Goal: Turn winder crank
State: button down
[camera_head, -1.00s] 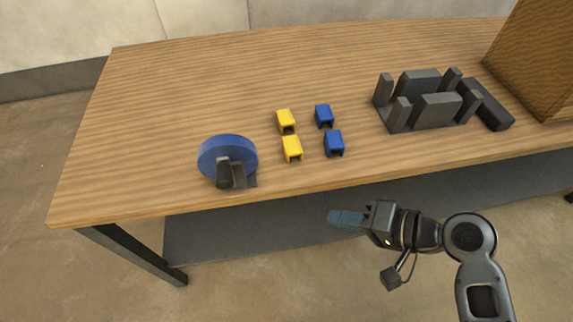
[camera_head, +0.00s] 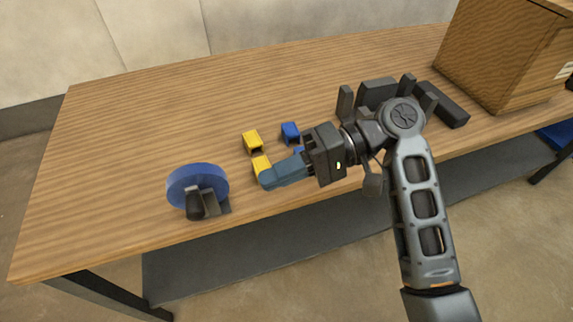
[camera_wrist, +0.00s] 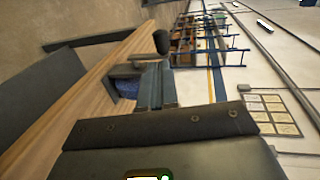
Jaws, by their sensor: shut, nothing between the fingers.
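The winder, a blue disc (camera_head: 203,172) with a dark grey bracket, stands near the table's front left edge. Its black crank handle (camera_head: 194,206) sticks out at the front. My gripper (camera_head: 266,179), with blue fingers, is shut and empty to the right of the winder, pointing left at it. A clear gap lies between them in the head view. In the wrist view my fingers (camera_wrist: 155,82) are together, with the black handle (camera_wrist: 161,42) beyond their tips. The blue disc (camera_wrist: 128,88) is partly hidden there by a grey part.
Yellow blocks (camera_head: 252,141) and blue blocks (camera_head: 290,132) sit on the wooden table (camera_head: 140,120), some partly hidden by my gripper. A dark grey fixture (camera_head: 376,92) and a large brown box (camera_head: 500,55) stand to the right. The table's left part is bare.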

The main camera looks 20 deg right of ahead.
aim_at(202, 206)
jog(key=p+x, duration=0.1)
jog(key=x, duration=0.8)
jog(key=shift+a, duration=0.2)
jog(key=shift+f, duration=0.1)
jog(key=shift+a+p, duration=0.6)
jog(key=shift+a, duration=0.15)
